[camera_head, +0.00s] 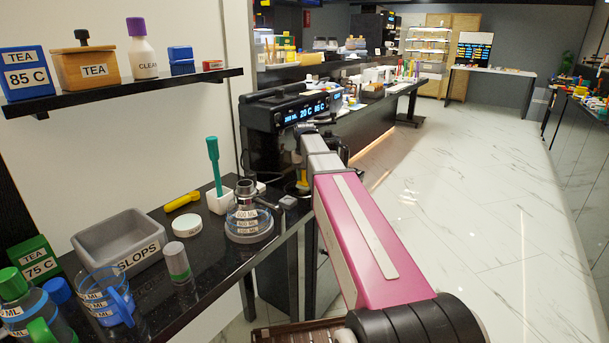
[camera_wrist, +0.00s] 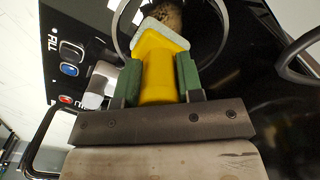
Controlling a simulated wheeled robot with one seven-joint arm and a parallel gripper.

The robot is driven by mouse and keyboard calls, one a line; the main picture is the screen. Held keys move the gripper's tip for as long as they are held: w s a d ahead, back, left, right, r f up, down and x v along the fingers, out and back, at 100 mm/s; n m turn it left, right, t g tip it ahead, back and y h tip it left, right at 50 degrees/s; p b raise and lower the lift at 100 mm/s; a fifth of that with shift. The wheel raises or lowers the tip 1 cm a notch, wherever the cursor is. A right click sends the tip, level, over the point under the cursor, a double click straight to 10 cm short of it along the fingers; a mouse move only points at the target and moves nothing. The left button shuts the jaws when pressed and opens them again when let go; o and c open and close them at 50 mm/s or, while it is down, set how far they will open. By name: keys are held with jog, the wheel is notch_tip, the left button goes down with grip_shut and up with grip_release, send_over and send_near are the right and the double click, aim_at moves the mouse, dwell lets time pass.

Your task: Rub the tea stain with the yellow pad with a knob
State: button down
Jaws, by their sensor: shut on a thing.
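My gripper (camera_wrist: 159,80) has green fingers and is shut on the yellow pad with a knob (camera_wrist: 157,72) in the wrist view. The pad's wider head with a pale grey edge points away from the fingers. Just beyond it is a brown, mottled patch (camera_wrist: 168,13), likely the tea stain, partly cut off by the frame's top. I cannot tell whether the pad touches it. In the head view a bit of yellow (camera_head: 303,184), likely the pad, shows by the black dispenser (camera_head: 285,125); my arm hides most of this area.
The dispenser's panel with buttons (camera_wrist: 70,60) is close on the left in the wrist view, and a dark curved handle (camera_wrist: 298,65) is at the right. A glass jug (camera_head: 248,225), green-handled tool (camera_head: 214,165) and grey slops bin (camera_head: 120,243) stand on the black counter.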

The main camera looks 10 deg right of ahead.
jog(key=shift+f, duration=0.3)
jog(key=shift+s+a+r, duration=0.15)
jog(key=shift+s+a, duration=0.1)
jog(key=shift+s, duration=0.35)
jog(key=shift+w+a, duration=0.3)
jog(key=shift+w, duration=0.05)
